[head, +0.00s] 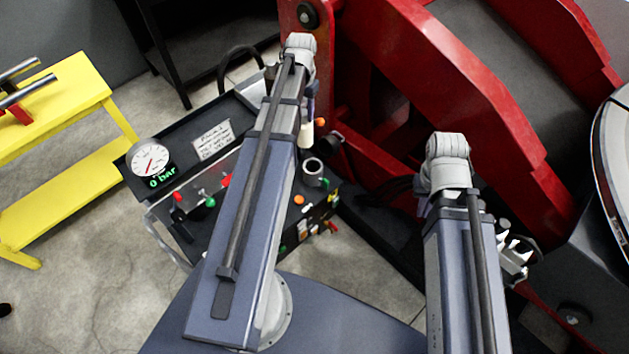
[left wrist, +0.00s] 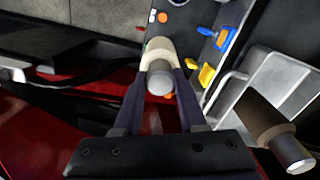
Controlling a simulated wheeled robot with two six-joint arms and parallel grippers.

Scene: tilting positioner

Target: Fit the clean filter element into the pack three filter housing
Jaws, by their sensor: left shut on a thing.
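My left gripper (left wrist: 160,85) is shut on a cream cylindrical filter element with a grey end cap (left wrist: 160,79). In the head view, the element's cream body (head: 306,135) shows just beside my left arm, above the hydraulic pack. A short grey open-topped cup (head: 313,167), which looks like the filter housing, stands on the pack near the element, apart from it. The cup's inside looks dark. My right gripper (head: 514,253) is at the right, away from the pack; its jaw opening is unclear.
The black pack carries a gauge (head: 151,158) reading 0 bar, a label card (head: 212,139) and several coloured valves. A brown cylinder with a metal end (left wrist: 272,132) lies by a grey tray (left wrist: 239,83). The red positioner frame (head: 465,95) stands close behind; a yellow bench (head: 70,170) is left.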

